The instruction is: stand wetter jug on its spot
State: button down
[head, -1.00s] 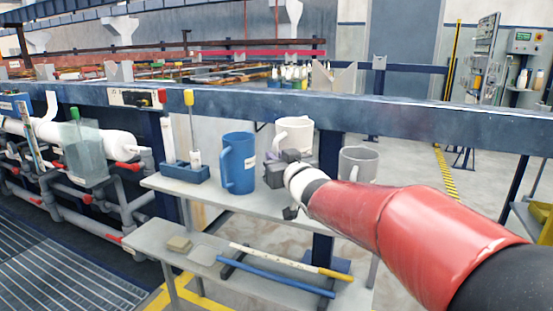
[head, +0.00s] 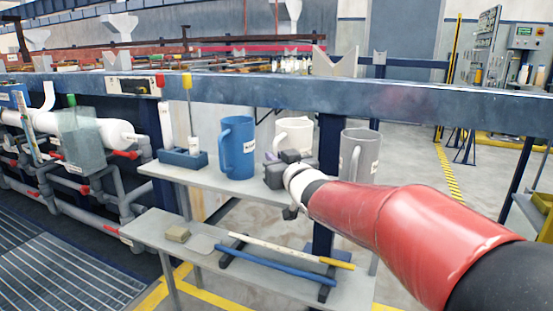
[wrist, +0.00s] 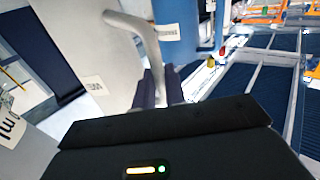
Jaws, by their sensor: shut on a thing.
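A white jug (head: 296,133) with its handle to the left stands or hangs upright over the upper shelf, between a blue jug (head: 236,148) and a grey jug (head: 359,150). My gripper (head: 276,160) is shut on the white jug's handle (wrist: 151,42); the wrist view shows dark fingers at the handle's lower end. The gripper hides the white jug's base, so I cannot tell whether it touches the shelf. In the wrist view the white jug (wrist: 85,35) fills the upper left. I cannot read which label says wetter.
The upper shelf (head: 209,180) also bears a blue holder (head: 182,159) with upright tools. A blue rail (head: 420,109) runs behind the jugs. The blue and grey jugs stand close on either side.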

jog(key=shift+f+b, duration=0.45)
jog(key=shift+f, duration=0.05)
jog(key=c, duration=1.4)
grip_release()
jog(key=shift+o, duration=0.2)
jog(key=s+d+f+m+g+h+p, duration=0.15)
jog(key=s+d+f+h, duration=0.25)
jog(key=s+d, duration=0.55)
jog(key=s+d+f+m+g+h, duration=0.35)
jog(key=s+d, duration=0.45)
jog(key=s, duration=0.3)
jog(key=s+d+f+g, duration=0.1)
jog(key=s+f+g, duration=0.1)
jog(key=s, duration=0.5)
jog(key=s+d+f+g, duration=0.1)
jog(key=s+f+g, duration=0.2)
jog(key=s+f, duration=0.2)
jog(key=s, duration=0.3)
jog(key=shift+f+g+h+p, duration=0.25)
jog(key=shift+g+h+p, duration=0.05)
jog(key=shift+h+p, duration=0.05)
